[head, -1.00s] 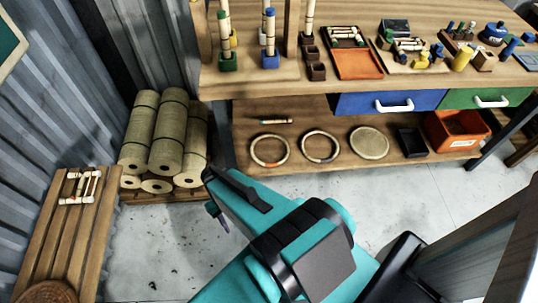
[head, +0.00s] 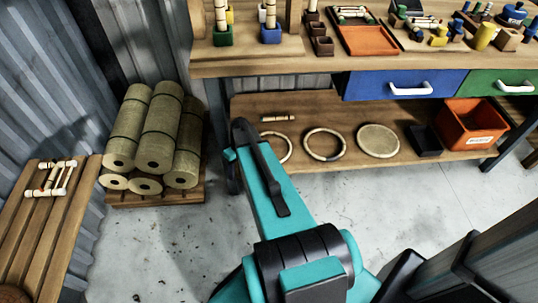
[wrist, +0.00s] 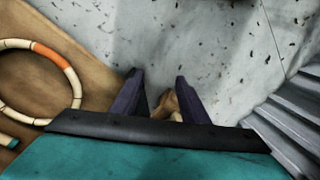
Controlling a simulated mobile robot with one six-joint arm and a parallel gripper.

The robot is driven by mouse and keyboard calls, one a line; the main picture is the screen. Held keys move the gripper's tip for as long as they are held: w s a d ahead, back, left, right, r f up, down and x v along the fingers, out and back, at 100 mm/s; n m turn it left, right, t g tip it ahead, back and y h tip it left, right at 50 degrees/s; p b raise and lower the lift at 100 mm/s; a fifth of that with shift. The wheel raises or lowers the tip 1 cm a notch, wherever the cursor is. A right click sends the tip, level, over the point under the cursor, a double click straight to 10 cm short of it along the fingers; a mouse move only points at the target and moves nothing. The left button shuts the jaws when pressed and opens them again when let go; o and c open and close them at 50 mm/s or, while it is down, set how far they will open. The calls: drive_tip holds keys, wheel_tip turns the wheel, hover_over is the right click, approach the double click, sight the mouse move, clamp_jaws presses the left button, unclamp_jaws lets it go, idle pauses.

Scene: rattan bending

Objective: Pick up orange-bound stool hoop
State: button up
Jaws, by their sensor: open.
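The orange-bound stool hoop (wrist: 50,53) is a pale ring with an orange band, lying flat on the wooden lower shelf at the left of the wrist view. In the head view its right arc (head: 289,151) shows beside my arm, which hides the rest and the orange band. My gripper (wrist: 157,92) is open in the wrist view, its two dark fingers apart. The hoop is to the left of the fingers and not between them. A brown shape shows beyond the finger gap; I cannot tell what it is. My fingers are hidden in the head view.
On the lower shelf (head: 345,104), a second hoop (head: 325,158) and a round disc (head: 378,141) lie right of the orange-bound one. A short rattan piece (head: 278,118) lies behind. The workbench top (head: 270,62) overhangs the shelf.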

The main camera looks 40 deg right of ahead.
drive_tip(key=w+d+f+t+b, duration=0.1)
drive_tip(key=w+d+b, duration=0.1)
drive_tip(key=d+b, duration=0.5)
drive_tip(key=w+d+f+t+b, duration=0.2)
drive_tip(key=w+d+b, duration=0.1)
drive_tip(key=d, duration=0.9)
drive_tip(key=s+d+r+t+h+b, duration=0.1)
drive_tip(key=d+b, duration=0.3)
drive_tip(key=d, duration=0.6)
drive_tip(key=s+d+r+h+b, duration=0.1)
drive_tip(key=s+d+r+b, duration=0.1)
drive_tip(key=d+b, duration=0.3)
drive_tip(key=d, duration=0.4)
drive_tip(key=shift+d+t, duration=0.4)
drive_tip(key=shift+f, duration=0.1)
drive_tip(key=b, duration=0.3)
hover_over(284, 136)
drive_tip(key=s, duration=0.3)
drive_tip(key=shift+w+f, duration=0.15)
drive_tip(key=shift+f, duration=1.85)
drive_tip(key=shift+w+f, duration=0.1)
drive_tip(key=shift+f, duration=1.9)
drive_tip(key=shift+b+x, duration=1.65)
drive_tip(key=shift+x, duration=0.95)
drive_tip(key=shift+d, duration=0.1)
